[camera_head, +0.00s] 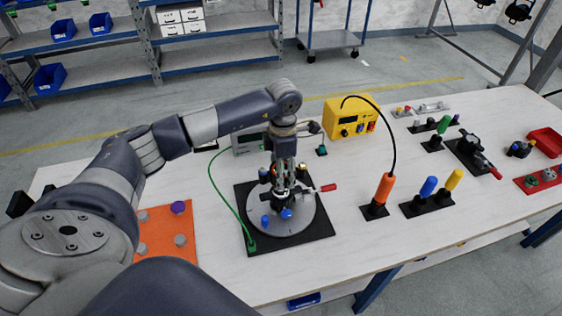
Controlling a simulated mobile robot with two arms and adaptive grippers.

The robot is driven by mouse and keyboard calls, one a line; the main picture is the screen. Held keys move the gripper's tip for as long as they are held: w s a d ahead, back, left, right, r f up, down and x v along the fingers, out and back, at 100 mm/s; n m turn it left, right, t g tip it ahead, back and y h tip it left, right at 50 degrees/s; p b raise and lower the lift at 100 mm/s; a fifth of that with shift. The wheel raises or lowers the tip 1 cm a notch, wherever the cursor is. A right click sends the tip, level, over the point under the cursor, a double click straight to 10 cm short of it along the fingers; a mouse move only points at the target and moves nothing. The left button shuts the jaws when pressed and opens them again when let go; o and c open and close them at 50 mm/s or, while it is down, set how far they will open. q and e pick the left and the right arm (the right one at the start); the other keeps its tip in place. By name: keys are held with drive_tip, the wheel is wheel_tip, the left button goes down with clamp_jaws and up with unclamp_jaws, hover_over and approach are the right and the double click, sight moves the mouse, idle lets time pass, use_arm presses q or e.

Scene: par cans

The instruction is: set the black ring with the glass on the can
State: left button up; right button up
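My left arm reaches in from the left and bends down over a round grey plate (309,222) on a black square mat (322,230). My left gripper (284,190) points down at the plate's middle, among small dark parts with orange and blue bits. At this size I cannot tell whether its fingers are open or shut, or whether they hold anything. I cannot make out the black ring with the glass or the can for certain; the arm and gripper cover part of the plate's middle. My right gripper is not in view.
A red-handled lever (327,188) sticks out right of the gripper. A green cable (226,199) runs to the mat. A yellow box (351,119) has a black cable to an orange handle (384,188). Blue and yellow handles stand further right. An orange board (160,222) lies left.

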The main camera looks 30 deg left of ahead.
use_arm(q)
drive_tip(key=shift+w+a+f+n, duration=0.1)
drive_tip(key=shift+a+n, duration=0.25)
drive_tip(key=shift+n, duration=0.15)
drive_tip(key=shift+f+b, duration=0.75)
drive_tip(key=shift+f, duration=0.65)
drive_tip(key=shift+f+b, duration=1.6)
drive_tip(key=shift+f, duration=0.35)
drive_tip(key=shift+f+b, duration=0.15)
drive_tip(key=shift+b, duration=0.25)
drive_tip(key=o, duration=0.7)
drive_tip(key=shift+o, duration=0.4)
drive_tip(key=o, duration=0.4)
drive_tip(key=shift+o, duration=0.2)
